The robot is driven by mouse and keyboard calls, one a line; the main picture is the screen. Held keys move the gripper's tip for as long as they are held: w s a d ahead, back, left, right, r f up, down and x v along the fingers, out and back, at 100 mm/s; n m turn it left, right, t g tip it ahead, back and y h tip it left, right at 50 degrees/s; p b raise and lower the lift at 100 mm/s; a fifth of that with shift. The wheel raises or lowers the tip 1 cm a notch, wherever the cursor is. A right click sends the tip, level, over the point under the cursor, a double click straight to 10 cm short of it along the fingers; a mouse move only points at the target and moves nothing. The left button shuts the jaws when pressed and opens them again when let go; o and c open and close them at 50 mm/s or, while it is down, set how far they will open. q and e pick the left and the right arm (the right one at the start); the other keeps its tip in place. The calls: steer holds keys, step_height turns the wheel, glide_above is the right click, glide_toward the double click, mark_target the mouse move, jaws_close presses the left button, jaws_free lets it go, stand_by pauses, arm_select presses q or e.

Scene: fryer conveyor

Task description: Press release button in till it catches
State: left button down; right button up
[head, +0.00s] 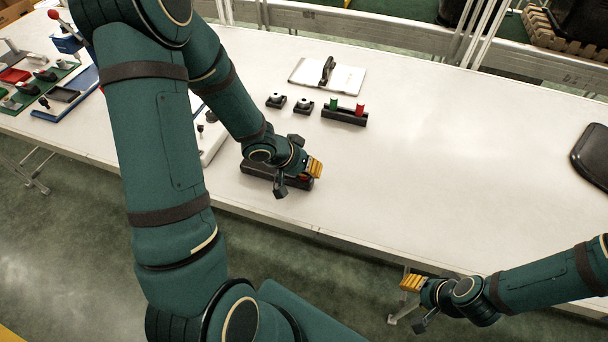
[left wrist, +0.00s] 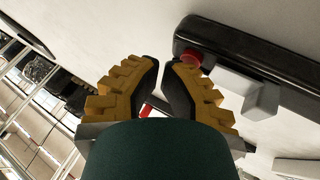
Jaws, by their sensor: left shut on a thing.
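A dark bar-shaped block (head: 257,169) lies near the table's front edge, partly hidden by my left arm. My left gripper (head: 315,168) is over its right end, fingers close together. In the left wrist view, the black bar (left wrist: 245,50) carries a red button (left wrist: 190,57) at its near end and a grey block (left wrist: 243,88). The left fingertips (left wrist: 163,66) are shut, and the right one is beside or against the red button. What lies between them is not clear. How deep the button sits cannot be told. My right gripper (head: 412,284) is in front of the table.
A white board (head: 345,78) with a black handle lies farther back. A black tray (head: 592,155) is at the right. The table's right middle is clear.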

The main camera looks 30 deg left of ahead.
arm_select(q)
steer(key=shift+f, duration=0.25)
steer(key=shift+r, duration=0.1)
stand_by(0.6)
steer(key=shift+r+p, duration=1)
steer(key=shift+p, duration=0.25)
